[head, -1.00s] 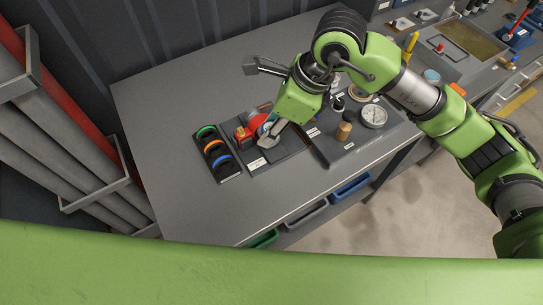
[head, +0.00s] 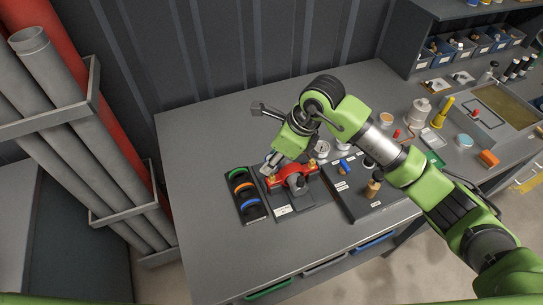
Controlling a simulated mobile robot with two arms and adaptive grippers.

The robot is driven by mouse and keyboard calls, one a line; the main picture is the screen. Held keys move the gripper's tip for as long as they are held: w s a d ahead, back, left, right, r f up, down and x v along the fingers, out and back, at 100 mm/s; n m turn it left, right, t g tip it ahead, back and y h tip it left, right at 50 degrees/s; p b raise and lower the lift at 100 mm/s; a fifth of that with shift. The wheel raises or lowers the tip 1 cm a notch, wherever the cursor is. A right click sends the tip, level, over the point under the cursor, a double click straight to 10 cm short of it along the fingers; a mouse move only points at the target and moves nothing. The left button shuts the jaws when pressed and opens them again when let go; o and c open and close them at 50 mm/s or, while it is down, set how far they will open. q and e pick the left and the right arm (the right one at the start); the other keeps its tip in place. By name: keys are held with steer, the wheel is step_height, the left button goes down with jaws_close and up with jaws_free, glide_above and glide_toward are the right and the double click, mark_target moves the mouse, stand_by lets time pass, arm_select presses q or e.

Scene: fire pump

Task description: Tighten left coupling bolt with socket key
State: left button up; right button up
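A red coupling (head: 292,174) with a grey round part in its middle sits on a dark mount plate (head: 310,201) on the grey workbench. My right gripper (head: 272,164) points down at the left end of the coupling, close above it or touching it. Its fingertips are small here, and I cannot tell whether they are open or shut. The left bolt is too small or hidden to make out. A dark grey bar with a block end (head: 262,108) sticks out left of my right wrist. I cannot tell whether it is the socket key. My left gripper is not in view.
Left of the coupling is a black tray (head: 252,213) with green, orange and blue rings. Right of it stand small parts and a brown cylinder (head: 373,188) on a dark board. Grey pipes (head: 75,120) stand at the left. The left bench top is clear.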

steer(key=shift+f, duration=0.55)
steer(key=shift+b, duration=0.45)
stand_by(0.3)
steer(key=shift+f+b, duration=1.5)
steer(key=shift+b, duration=0.5)
stand_by(1.0)
steer(key=m, duration=0.2)
steer(key=m+t+h, duration=0.1)
steer(key=m, duration=0.1)
steer(key=shift+m+t, duration=0.3)
steer(key=shift+m, duration=0.1)
steer(key=shift+b, duration=0.3)
